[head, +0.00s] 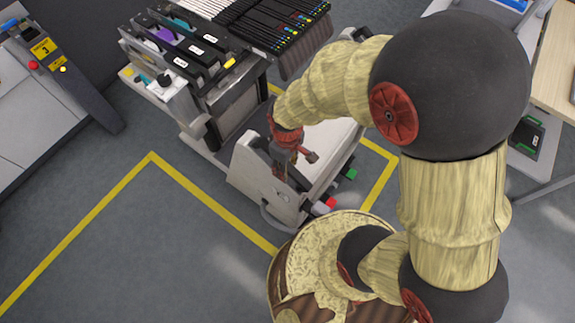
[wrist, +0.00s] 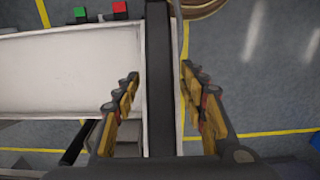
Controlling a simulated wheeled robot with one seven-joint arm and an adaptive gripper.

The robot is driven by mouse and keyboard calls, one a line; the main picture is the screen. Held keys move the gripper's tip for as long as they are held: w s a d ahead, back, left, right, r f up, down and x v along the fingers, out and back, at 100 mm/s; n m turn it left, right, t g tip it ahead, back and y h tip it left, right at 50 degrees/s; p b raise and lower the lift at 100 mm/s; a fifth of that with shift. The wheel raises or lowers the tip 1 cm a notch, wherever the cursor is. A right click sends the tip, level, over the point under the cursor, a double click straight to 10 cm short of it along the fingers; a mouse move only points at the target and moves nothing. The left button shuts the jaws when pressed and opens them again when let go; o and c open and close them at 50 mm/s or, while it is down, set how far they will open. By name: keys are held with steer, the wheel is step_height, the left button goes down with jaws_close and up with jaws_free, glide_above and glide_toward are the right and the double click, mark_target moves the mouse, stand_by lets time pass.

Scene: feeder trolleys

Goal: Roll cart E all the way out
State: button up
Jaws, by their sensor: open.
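The cart (head: 253,183) is a low pale trolley with a light grey front panel and a white top, standing at the machine's near side. Its letter is too small to read, so I cannot confirm it is E. In the wrist view its white top (wrist: 65,75) lies on the left, edged by a long dark bar (wrist: 160,110). My gripper (head: 284,168) is at the front panel's upper edge. In the wrist view my open gripper (wrist: 160,74) has one finger on each side of the dark bar, with gaps showing. My arm hides part of the cart.
A red cap (head: 330,203) and a green cap (head: 351,174) stick out at the cart's right side. The feeder machine (head: 215,60) stands behind it. Yellow floor lines (head: 205,196) border the spot. Grey floor (head: 130,240) is clear at the lower left.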

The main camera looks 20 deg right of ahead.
steer(key=shift+r, duration=0.1)
steer(key=shift+w+r, duration=0.1)
steer(key=shift+r, duration=0.2)
step_height(320, 180, up, 11)
stand_by(0.4)
steer(key=shift+r, duration=0.1)
stand_by(0.4)
